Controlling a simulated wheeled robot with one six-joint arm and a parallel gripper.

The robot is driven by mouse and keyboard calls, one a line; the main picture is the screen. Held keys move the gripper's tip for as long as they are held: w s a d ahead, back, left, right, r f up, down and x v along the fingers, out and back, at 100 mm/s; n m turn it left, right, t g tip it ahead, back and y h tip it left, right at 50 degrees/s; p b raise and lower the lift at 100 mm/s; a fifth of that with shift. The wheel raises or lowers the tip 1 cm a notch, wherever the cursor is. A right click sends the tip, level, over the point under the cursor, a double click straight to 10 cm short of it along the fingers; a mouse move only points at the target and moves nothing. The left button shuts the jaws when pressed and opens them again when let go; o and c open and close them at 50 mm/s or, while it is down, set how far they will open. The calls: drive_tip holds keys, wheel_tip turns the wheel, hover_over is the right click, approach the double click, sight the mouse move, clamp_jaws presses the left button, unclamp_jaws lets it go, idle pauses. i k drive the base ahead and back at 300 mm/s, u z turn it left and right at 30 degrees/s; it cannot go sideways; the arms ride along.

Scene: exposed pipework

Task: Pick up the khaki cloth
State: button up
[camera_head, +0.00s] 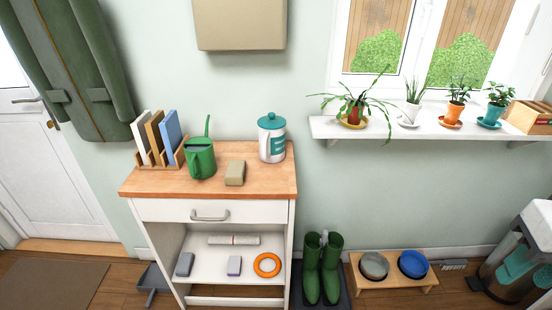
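A small khaki folded block, which looks like the khaki cloth (235,173), lies on the wooden top of the white cabinet (265,182). It sits near the middle of the top, right of a green watering can and in front-left of a white and teal canister. Nothing covers it. My gripper is not in view.
The green watering can (200,160), the canister (272,138) and a rack of upright books or boards (158,140) stand on the cabinet top. The front right of the top is clear. Green boots (321,270) and a low stand with bowls (394,268) are at right; a plant shelf (430,127) is above.

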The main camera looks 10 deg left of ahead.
sight(235, 175)
drive_tip(key=z, duration=0.1)
drive_tip(key=i, duration=0.65)
drive_tip(key=u, duration=0.7)
drive_tip(key=i, duration=0.55)
drive_tip(key=u, duration=0.5)
